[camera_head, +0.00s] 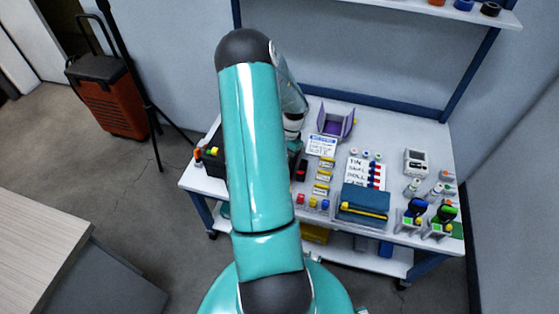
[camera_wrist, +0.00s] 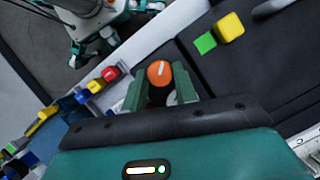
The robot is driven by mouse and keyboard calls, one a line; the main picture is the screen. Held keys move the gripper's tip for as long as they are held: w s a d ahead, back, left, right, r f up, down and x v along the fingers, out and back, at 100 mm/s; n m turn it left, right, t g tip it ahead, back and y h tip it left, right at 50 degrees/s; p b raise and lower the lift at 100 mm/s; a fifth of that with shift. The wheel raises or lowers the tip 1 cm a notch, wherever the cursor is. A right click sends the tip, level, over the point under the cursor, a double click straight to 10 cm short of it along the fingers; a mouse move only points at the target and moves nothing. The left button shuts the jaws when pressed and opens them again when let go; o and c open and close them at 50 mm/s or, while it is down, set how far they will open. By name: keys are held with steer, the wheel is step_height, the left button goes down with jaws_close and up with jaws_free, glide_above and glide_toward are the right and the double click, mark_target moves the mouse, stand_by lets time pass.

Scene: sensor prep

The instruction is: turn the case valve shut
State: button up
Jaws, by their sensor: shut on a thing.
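The case valve shows in the wrist view as a round orange knob (camera_wrist: 160,73) with a white line across its top. It is at the near edge of a dark case (camera_wrist: 245,75). The two green fingers of my gripper (camera_wrist: 161,90) stand on either side of the knob and are shut on it. In the head view my teal arm hides the gripper and valve, and only a part of the dark case (camera_head: 214,167) shows left of the arm.
A yellow block (camera_wrist: 230,27) and a green square (camera_wrist: 205,43) are on the case. In the head view the white table (camera_head: 440,153) also bears a purple bin (camera_head: 336,122), a teal folded cloth (camera_head: 362,202), a small white meter (camera_head: 415,162) and several bottles. An orange trolley case (camera_head: 108,98) stands behind on the left.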

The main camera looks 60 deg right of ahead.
steer(key=o, duration=1)
steer(key=shift+c, duration=0.2)
steer(key=v, duration=1.4)
